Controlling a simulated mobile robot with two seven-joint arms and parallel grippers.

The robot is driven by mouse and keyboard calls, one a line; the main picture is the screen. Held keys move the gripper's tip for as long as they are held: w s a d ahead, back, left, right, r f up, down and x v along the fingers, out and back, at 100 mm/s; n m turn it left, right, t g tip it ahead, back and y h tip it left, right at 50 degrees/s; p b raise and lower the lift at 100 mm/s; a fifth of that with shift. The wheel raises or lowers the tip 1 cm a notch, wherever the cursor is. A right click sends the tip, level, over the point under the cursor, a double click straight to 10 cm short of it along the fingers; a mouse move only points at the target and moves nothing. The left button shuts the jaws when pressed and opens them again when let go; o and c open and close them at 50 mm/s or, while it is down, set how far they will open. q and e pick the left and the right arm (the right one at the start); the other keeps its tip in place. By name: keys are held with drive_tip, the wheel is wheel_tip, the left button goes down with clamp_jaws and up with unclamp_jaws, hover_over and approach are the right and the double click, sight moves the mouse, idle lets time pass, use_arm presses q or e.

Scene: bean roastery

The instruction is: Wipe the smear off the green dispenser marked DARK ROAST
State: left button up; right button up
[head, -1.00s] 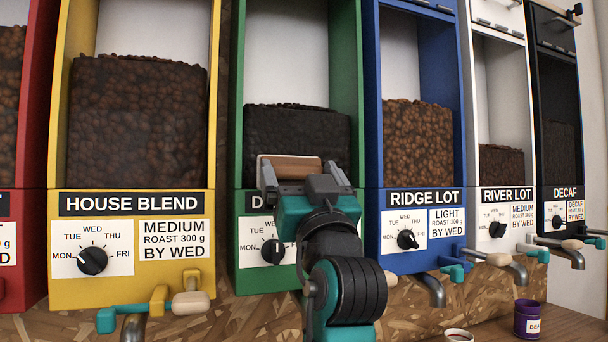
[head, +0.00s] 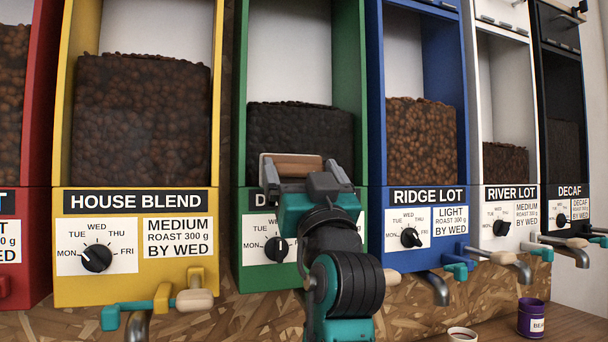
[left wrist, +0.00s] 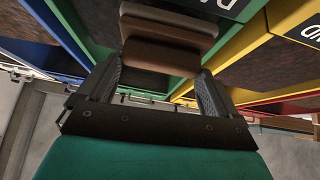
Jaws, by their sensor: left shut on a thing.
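The green dispenser (head: 357,60) stands in the middle of the head view, with dark beans behind its window. Its black name label (head: 262,198) shows only a first "D"; my arm covers the rest. My left gripper (head: 303,180) is in front of the dispenser, at the window's lower edge, shut on a brown block-shaped pad (head: 291,166). In the left wrist view the pad (left wrist: 160,55) sits between both fingers, close to the green front. I cannot tell whether it touches. I see no smear; part of the front is hidden. My right gripper is not in view.
The yellow HOUSE BLEND dispenser (head: 62,150) is on the left and the blue RIDGE LOT one (head: 376,120) on the right. Knobs, taps and handles stick out below. A purple tin (head: 531,318) and a small cup (head: 461,334) stand on the wooden counter at lower right.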

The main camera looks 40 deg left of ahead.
use_arm(q)
drive_tip(key=shift+w+a, duration=0.2)
drive_tip(key=shift+a, duration=0.15)
drive_tip(key=shift+a+b, duration=0.15)
drive_tip(key=shift+b, duration=0.5)
idle(0.9)
drive_tip(key=shift+s+d+f, duration=0.1)
drive_tip(key=shift+s+d, duration=0.05)
drive_tip(key=shift+d, duration=0.25)
drive_tip(key=shift+s+d+b, duration=0.15)
drive_tip(key=shift+s+d, duration=0.25)
drive_tip(key=shift+d, duration=0.35)
drive_tip(key=shift+s+d+b, duration=0.2)
drive_tip(key=shift+s+d, duration=0.15)
drive_tip(key=shift+d, duration=0.4)
drive_tip(key=shift+s+d+b, duration=0.15)
drive_tip(key=shift+s+d, duration=0.25)
drive_tip(key=shift+d, duration=0.35)
